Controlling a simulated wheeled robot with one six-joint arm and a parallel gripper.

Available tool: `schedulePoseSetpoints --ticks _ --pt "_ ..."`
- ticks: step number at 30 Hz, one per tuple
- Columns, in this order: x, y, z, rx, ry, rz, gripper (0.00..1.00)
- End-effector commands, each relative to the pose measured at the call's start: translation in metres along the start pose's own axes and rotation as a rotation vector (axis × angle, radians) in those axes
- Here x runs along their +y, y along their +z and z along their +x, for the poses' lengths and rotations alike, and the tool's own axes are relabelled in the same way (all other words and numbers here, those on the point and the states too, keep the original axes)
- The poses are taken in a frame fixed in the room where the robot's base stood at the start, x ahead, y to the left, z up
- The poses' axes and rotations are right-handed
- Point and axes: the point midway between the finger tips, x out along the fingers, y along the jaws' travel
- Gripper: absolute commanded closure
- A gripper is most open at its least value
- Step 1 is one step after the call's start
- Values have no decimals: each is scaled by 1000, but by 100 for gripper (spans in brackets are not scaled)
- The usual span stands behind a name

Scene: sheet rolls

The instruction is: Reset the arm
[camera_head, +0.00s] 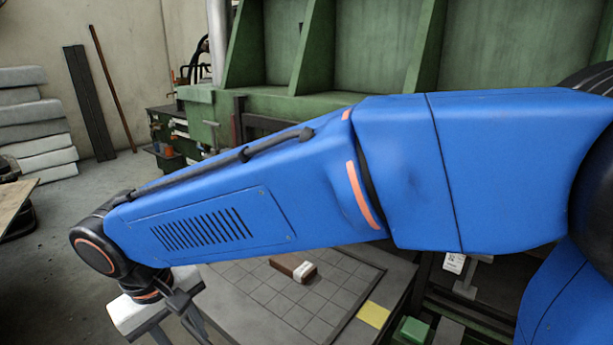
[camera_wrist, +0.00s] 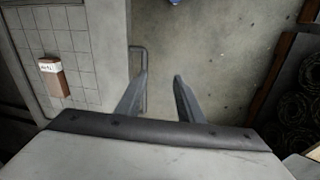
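My blue arm stretches across the head view from right to left. My gripper (camera_head: 178,318) hangs below its left end, pointing down, partly cut off by the lower edge. In the wrist view my gripper (camera_wrist: 160,92) has its two grey fingers apart, with nothing between them. Below the fingers show the edge of a table and bare floor. A small brown block with a white label (camera_head: 293,268) lies on the gridded table top, to the right of my gripper. It also shows in the wrist view (camera_wrist: 54,78), left of the fingers and apart from them.
The gridded table (camera_head: 262,300) stands under my arm, with a yellow patch (camera_head: 373,315) and a green block (camera_head: 412,330) at its right. A green machine (camera_head: 390,45) stands behind. Grey slabs (camera_head: 38,125) are stacked at far left. Rolls (camera_wrist: 292,113) lie right in the wrist view.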

Motion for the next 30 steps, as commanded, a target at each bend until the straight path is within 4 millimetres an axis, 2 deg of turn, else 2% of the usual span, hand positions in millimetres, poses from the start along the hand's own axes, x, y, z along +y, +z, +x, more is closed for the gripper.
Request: schedulePoseSetpoints --ticks 7,14,21,30 --pt "75 16 -5 19 -27 89 66" --pt "159 53 -6 49 -55 202 66" --pt "230 104 -4 87 -72 319 66" --pt "294 178 3 142 -73 464 66"
